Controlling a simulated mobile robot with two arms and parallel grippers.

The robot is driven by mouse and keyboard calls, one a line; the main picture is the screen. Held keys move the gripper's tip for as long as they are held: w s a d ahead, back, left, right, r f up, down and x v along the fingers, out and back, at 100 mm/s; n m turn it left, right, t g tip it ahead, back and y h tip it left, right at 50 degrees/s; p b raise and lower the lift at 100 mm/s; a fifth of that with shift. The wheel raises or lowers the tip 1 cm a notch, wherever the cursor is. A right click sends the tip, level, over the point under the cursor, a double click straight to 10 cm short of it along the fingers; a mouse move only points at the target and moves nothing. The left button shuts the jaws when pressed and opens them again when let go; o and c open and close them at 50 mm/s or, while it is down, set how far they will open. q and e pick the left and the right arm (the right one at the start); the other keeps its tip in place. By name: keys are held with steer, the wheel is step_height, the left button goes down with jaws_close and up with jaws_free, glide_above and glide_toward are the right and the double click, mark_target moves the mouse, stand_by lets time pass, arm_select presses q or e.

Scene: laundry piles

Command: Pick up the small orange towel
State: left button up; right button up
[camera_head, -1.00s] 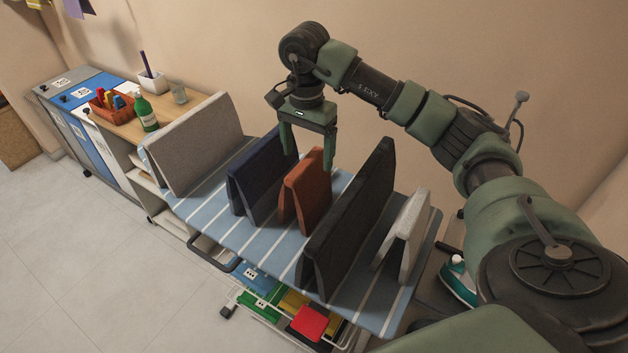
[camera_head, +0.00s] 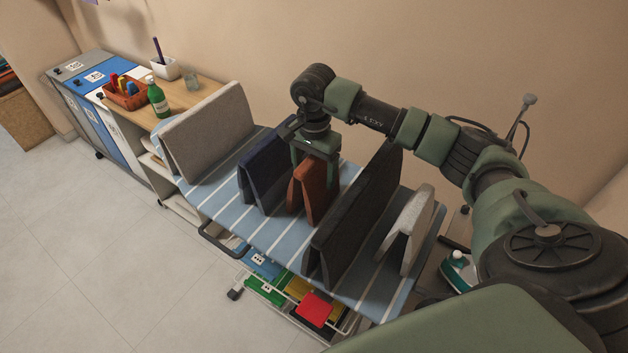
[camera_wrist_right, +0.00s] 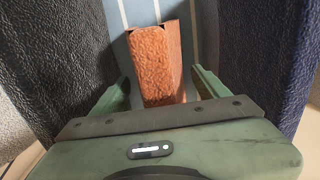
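The small orange towel (camera_head: 314,188) stands folded like a tent on the striped ironing board (camera_head: 262,232), between a navy towel and a black towel. My right gripper (camera_head: 316,160) is lowered over its far upper part. In the right wrist view the orange towel (camera_wrist_right: 157,65) lies between the two green fingers of the right gripper (camera_wrist_right: 158,88), with a gap visible on each side, so it is open. The fingertips are partly hidden in the head view. My left gripper is not in view.
The navy towel (camera_head: 264,172) stands close to the left of the orange one, the black towel (camera_head: 352,215) close to the right. A grey towel (camera_head: 210,132) and a white towel (camera_head: 408,228) stand farther out. An iron (camera_head: 458,272) is at the right.

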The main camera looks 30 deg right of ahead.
steer(key=c, duration=1.3)
steer(key=shift+o, duration=0.2)
